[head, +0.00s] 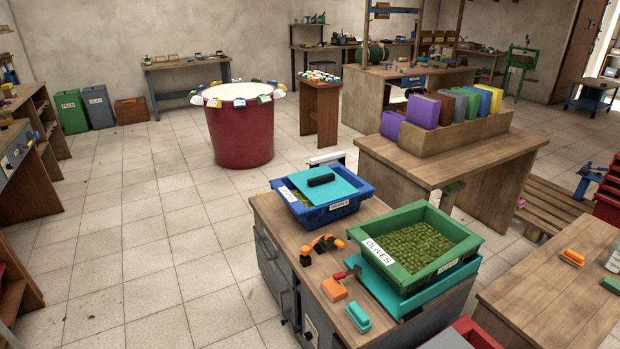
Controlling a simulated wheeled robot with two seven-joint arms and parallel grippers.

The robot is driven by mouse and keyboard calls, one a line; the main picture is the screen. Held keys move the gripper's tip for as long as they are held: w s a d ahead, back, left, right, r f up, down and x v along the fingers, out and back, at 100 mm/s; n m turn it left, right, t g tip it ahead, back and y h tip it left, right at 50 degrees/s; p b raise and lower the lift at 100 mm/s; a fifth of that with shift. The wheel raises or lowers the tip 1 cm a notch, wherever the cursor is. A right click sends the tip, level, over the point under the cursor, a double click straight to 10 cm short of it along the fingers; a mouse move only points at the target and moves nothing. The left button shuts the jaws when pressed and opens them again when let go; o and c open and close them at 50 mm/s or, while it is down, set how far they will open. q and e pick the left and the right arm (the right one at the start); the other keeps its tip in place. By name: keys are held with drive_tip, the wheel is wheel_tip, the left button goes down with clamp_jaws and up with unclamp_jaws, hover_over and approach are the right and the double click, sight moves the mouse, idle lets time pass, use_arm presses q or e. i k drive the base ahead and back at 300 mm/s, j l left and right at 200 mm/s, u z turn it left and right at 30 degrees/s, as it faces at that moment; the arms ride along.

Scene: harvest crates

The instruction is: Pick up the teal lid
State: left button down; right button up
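The teal lid (338,192) is a flat square panel with a black handle (321,180) on top. It lies over the blue crate (324,215), turned askew to its rim, and leaves some of the green contents showing at the left corner. The blue crate has white labels and stands at the back of the wooden-topped cabinet (290,235). Neither of my grippers shows in the head view.
A green crate of olives (372,265) stands on a teal base (445,288) at the cabinet's right. Open floor (150,260) extends left.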

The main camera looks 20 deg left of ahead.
sight(320, 185)
drive_tip(key=i+j, duration=0.25)
drive_tip(key=j, duration=0.15)
drive_tip(key=i+j, duration=0.2)
drive_tip(key=j, duration=0.25)
drive_tip(key=i+j, duration=0.25)
drive_tip(key=j, duration=0.15)
drive_tip(key=i+j, duration=0.25)
drive_tip(key=j, duration=0.15)
drive_tip(key=i+j+u, duration=0.1)
drive_tip(key=j, duration=0.3)
drive_tip(key=i, duration=0.1)
